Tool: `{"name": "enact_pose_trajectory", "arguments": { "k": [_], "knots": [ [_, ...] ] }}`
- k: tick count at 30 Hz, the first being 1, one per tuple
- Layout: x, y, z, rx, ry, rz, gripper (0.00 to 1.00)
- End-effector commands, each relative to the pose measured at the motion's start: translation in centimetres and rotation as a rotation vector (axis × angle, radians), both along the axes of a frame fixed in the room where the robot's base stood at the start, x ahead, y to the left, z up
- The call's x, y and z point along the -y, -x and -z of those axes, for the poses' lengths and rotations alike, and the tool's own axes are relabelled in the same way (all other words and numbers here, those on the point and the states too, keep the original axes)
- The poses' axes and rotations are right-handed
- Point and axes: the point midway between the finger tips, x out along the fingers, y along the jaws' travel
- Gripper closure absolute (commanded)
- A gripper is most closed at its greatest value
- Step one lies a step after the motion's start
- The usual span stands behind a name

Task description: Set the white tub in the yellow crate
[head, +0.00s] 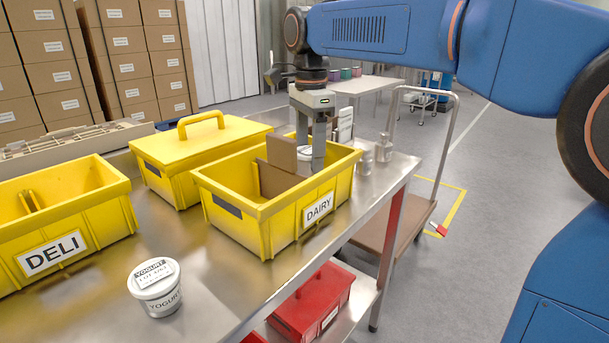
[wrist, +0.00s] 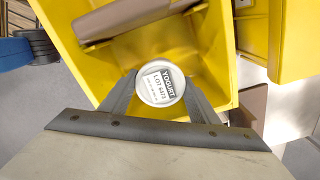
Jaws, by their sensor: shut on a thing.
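A white yogurt tub (wrist: 161,84) with a printed lid sits between the fingers of my gripper (head: 309,152), which is shut on it. In the head view only a bit of this tub shows between the fingers. It is at the far right end of the open yellow crate labelled DAIRY (head: 283,228), around rim height or lower. In the wrist view the tub is over the crate's yellow interior (wrist: 205,45). I cannot tell whether it touches the crate floor. A second white yogurt tub (head: 156,288) stands upright on the steel table, in front of the crates.
A brown divider (head: 282,153) stands up inside the DAIRY crate, beside the gripper. An open yellow DELI crate (head: 100,222) is at left, a lidded yellow one (head: 200,143) behind. Small containers (head: 384,150) stand past the DAIRY crate. A red bin (head: 315,300) sits below.

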Motion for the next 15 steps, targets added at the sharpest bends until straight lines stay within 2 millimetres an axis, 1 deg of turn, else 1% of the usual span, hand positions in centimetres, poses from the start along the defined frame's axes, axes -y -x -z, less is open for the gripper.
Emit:
{"name": "enact_pose_trajectory", "arguments": {
  "k": [5,12,15],
  "knots": [
    [0.0,0.0,1.0,-0.001,0.0,-0.001,0.85],
    [0.0,0.0,4.1,-0.001,0.0,-0.001,0.85],
    [0.0,0.0,4.6,0.0,0.0,-0.001,0.85]
  ]
}}
